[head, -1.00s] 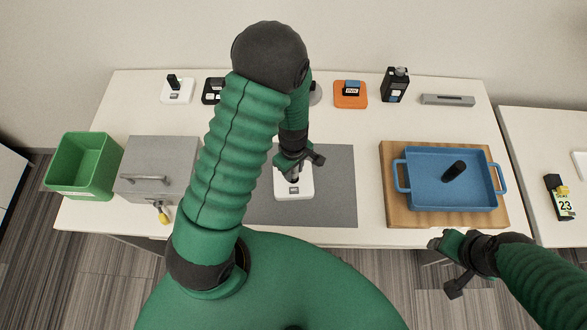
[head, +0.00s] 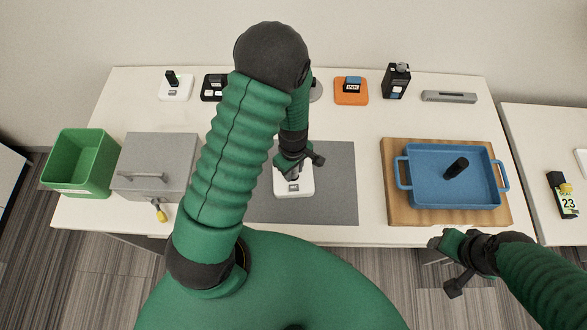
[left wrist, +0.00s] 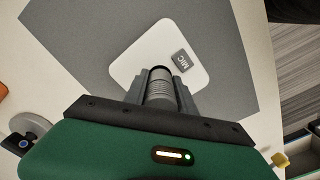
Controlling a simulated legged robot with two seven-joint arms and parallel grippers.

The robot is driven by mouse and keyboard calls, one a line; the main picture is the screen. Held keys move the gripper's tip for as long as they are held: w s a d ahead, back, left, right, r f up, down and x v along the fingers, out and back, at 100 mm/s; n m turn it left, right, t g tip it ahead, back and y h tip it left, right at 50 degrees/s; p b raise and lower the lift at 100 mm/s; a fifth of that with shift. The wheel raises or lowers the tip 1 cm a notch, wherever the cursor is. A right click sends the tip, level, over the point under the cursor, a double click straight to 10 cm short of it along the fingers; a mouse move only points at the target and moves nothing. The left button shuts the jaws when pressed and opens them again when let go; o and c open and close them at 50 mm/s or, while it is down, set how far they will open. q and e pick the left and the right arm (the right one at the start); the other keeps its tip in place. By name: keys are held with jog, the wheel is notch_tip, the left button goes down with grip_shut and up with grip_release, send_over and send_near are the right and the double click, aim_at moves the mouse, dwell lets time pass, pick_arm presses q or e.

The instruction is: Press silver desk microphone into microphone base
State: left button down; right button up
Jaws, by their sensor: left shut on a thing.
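The silver desk microphone (left wrist: 161,92) is between the fingers of my left gripper (left wrist: 160,98), which is shut on it. The microphone base is a white rounded plate (left wrist: 135,70) marked MIC, lying on the grey mat. In the head view the base (head: 305,187) is directly below my left gripper (head: 298,162). The microphone stands over the base in the left wrist view, its lower end hidden, so I cannot tell how deep it sits. My right gripper (head: 450,264) is open and empty near the table's front edge.
The grey mat (head: 335,205) is otherwise clear. A blue tray (head: 430,190) holding a black cylinder (head: 456,167) is on a wooden board at right. A grey box (head: 150,160) and green bin (head: 85,175) stand at left. Several small devices line the back.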

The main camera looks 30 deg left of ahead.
pick_arm(q)
jog(key=shift+f, duration=0.35)
jog(key=c, duration=0.9)
grip_release()
jog(key=shift+c, duration=0.2)
jog(key=shift+r, duration=0.1)
notch_tip(320, 180, up, 17)
jog(key=shift+p, duration=0.35)
jog(key=shift+f, duration=0.2)
